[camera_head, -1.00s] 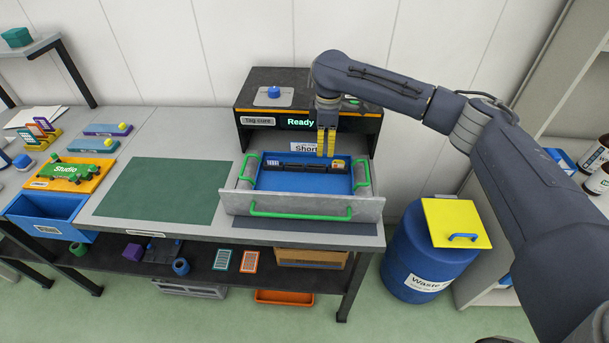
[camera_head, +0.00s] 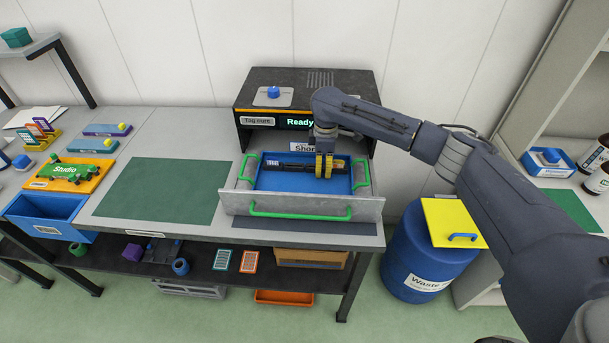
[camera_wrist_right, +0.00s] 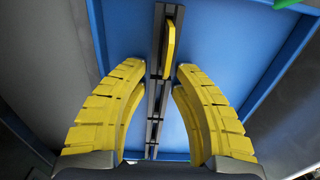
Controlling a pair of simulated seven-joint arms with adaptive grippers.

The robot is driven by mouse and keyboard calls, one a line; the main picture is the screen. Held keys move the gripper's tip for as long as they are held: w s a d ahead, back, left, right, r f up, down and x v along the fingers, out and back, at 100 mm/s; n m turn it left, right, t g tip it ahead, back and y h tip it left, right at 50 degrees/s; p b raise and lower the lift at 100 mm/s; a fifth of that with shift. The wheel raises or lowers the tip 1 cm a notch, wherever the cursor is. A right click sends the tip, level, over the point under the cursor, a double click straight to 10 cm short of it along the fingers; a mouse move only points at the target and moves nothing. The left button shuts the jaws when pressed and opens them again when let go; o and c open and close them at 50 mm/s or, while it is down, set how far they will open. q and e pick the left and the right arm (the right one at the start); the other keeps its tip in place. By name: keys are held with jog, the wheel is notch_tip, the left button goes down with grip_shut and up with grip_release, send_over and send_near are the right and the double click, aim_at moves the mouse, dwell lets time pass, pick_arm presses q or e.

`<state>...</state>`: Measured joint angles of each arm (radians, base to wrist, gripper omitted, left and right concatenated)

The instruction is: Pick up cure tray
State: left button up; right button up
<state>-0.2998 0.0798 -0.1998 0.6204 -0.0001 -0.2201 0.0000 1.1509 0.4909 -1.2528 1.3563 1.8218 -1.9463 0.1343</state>
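A blue tray (camera_head: 290,183) lies in the pulled-out grey drawer (camera_head: 230,202) under the Tag cure machine (camera_head: 258,103). A long dark bar (camera_head: 280,166) runs across the tray; in the right wrist view the bar (camera_wrist_right: 152,110) carries a yellow piece (camera_wrist_right: 173,32) near its upper end. My right gripper (camera_head: 325,172) reaches down into the drawer at the right part of the bar. In the right wrist view its yellow fingers (camera_wrist_right: 160,70) are apart, one on each side of the bar, with gaps showing. Whether the tips touch the tray floor cannot be told. My left gripper is not in view.
Green handles (camera_head: 300,216) edge the drawer front and sides. A green mat (camera_head: 160,190) lies left of the drawer, with bare table around it. A blue waste barrel (camera_head: 415,255) with a yellow lid (camera_head: 452,222) stands at the right. The machine's front stands close behind my right gripper.

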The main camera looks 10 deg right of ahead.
jog(key=shift+c, duration=0.3)
grip_shut()
jog(key=shift+r, duration=0.1)
